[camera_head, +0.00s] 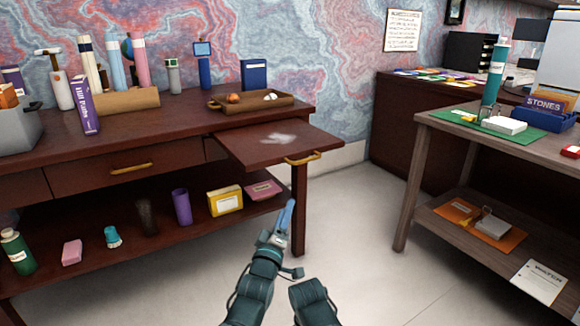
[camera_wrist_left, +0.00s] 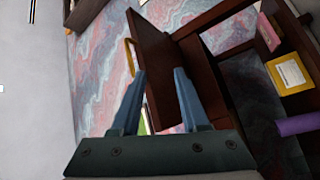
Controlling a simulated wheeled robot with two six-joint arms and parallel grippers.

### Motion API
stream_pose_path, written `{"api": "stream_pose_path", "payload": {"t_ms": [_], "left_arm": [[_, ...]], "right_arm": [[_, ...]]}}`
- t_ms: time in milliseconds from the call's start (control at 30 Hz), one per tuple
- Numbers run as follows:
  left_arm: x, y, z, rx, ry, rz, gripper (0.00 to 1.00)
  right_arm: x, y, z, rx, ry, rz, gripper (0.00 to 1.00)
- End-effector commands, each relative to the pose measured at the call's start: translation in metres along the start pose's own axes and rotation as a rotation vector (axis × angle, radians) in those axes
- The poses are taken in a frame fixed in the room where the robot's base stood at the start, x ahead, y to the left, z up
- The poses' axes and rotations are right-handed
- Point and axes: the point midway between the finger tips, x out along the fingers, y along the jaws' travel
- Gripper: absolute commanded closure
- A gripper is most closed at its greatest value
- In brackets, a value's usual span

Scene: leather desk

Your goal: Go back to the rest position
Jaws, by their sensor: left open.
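My left gripper (camera_head: 286,219) is raised in front of the dark red desk (camera_head: 180,125), below its pulled-out leaf (camera_head: 300,148) in the head view. In the left wrist view its two blue fingers (camera_wrist_left: 160,95) are spread apart with nothing between them. The leaf and its brass handle (camera_wrist_left: 130,55) show beyond the fingers there. The left arm is bent up from the bottom of the head view. A second dark arm part of mine shows beside it at the bottom. My right gripper is not in view.
The desk's lower shelf holds a purple cylinder (camera_head: 182,207) and a yellow box (camera_head: 225,201). A wooden tray (camera_head: 222,107) sits on top. At the right stands a wooden table (camera_head: 440,130) with a blue STONES bin (camera_head: 545,115). The pale floor (camera_head: 350,230) between is clear.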

Motion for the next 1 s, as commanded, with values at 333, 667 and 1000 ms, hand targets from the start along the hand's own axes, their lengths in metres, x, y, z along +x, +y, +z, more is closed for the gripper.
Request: {"api": "stream_pose_path", "payload": {"t_ms": [333,667,1000], "left_arm": [[-0.064,-0.175,0.006,0.426,-0.413,-0.692,0.55],[-0.181,-0.241,0.013,0.587,-0.989,-1.025,0.55],[-0.257,-0.232,0.014,0.590,-1.411,-1.089,0.55]], "right_arm": [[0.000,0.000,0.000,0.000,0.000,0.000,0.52],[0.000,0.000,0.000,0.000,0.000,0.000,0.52],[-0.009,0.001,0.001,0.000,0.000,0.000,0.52]]}}
